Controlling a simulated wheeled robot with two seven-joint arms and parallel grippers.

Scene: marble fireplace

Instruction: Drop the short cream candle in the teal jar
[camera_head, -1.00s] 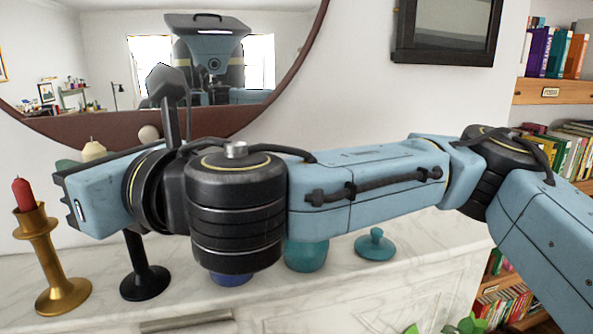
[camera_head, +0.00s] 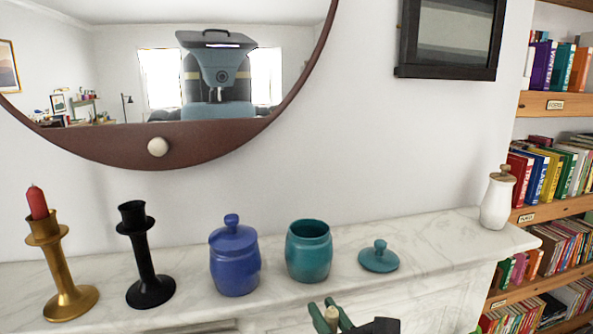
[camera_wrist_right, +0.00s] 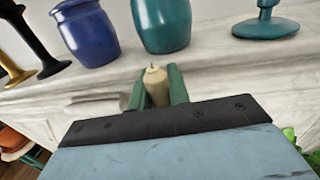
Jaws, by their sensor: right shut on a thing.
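The teal jar (camera_head: 309,252) stands open on the marble mantel, right of the blue lidded jar. Its teal lid (camera_head: 379,257) lies on the mantel to its right. My right gripper (camera_head: 331,316) is low in front of the mantel edge, below the teal jar. It is shut on the short cream candle (camera_wrist_right: 156,86), which stands between the green fingers in the right wrist view; the candle's top (camera_head: 332,313) also shows in the head view. The teal jar (camera_wrist_right: 163,25) is beyond the candle in the wrist view. My left gripper is in neither view.
A gold candlestick (camera_head: 59,271) with a red candle (camera_head: 37,202) and an empty black candlestick (camera_head: 146,262) stand at the left. The blue jar (camera_head: 234,262) is close beside the teal jar. A white jar (camera_head: 497,201) stands at the right end of the mantel (camera_head: 432,243).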

